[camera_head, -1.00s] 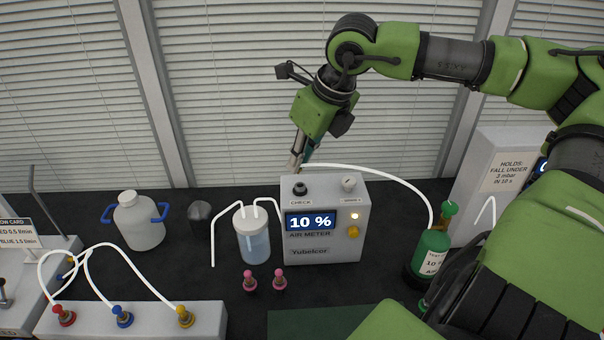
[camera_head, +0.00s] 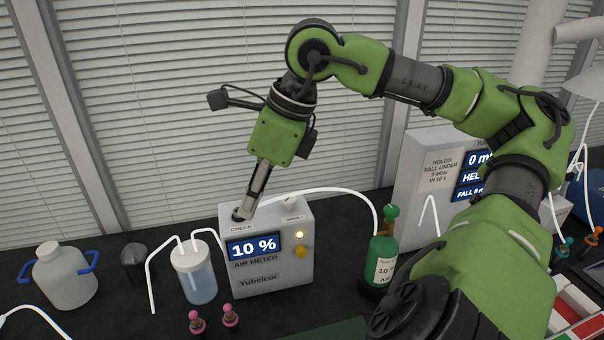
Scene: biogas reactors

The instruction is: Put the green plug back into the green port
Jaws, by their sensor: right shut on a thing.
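My right gripper (camera_head: 246,206) points down at the CHECK fitting on top of the white air meter (camera_head: 268,270). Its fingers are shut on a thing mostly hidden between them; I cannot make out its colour. A white hose (camera_head: 340,191) runs from near the fingertips to the green gas bottle (camera_head: 383,262). I cannot tell whether the hose joins the held thing. A small teal plug-like piece (camera_head: 565,244) stands at the right edge, too small to identify surely as the green plug. I cannot make out a green port. My left gripper is not in view.
A jar with white tubes (camera_head: 194,275) stands left of the meter, with two pink plugs (camera_head: 213,319) in front. A white jug (camera_head: 64,276) is further left. A white box with blue displays (camera_head: 425,185) stands behind the bottle. My right arm spans the right side.

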